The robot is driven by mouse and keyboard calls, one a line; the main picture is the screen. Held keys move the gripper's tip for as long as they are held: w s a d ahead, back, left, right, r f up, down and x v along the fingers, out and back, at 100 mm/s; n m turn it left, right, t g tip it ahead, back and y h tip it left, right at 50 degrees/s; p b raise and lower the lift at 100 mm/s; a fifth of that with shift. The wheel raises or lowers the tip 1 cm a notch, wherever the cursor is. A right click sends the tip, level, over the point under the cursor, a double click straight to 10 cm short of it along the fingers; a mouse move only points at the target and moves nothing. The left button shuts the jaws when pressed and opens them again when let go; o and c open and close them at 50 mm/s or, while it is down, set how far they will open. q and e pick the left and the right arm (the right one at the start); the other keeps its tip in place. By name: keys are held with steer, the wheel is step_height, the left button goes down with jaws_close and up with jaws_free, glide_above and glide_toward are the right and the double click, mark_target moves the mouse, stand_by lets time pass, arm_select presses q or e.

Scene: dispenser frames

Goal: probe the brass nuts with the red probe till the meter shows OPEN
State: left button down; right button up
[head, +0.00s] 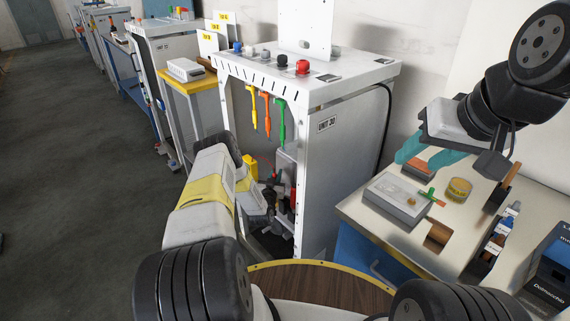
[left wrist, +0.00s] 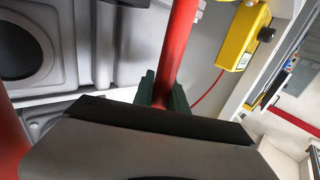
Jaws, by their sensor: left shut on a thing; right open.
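My left gripper (head: 270,202) reaches into the open front of the white cabinet marked UNIT 30. In the left wrist view its dark fingers (left wrist: 162,92) are shut around a red rod, the red probe (left wrist: 176,45). A yellow box, which looks like the meter (left wrist: 240,40), is beside it with a thin red lead near; in the head view a yellow box (head: 250,167) shows at the opening's left side. Its reading cannot be made out. I cannot make out any brass nuts. My right gripper (head: 462,150) is open over the side table, apart from the cabinet.
Yellow, orange and green tools (head: 267,112) hang under the cabinet's (head: 345,150) top edge. A round wooden top (head: 320,285) is in front. Floor at left is clear.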

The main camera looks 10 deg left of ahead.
arm_select(q)
steer(key=shift+r, duration=1.95)
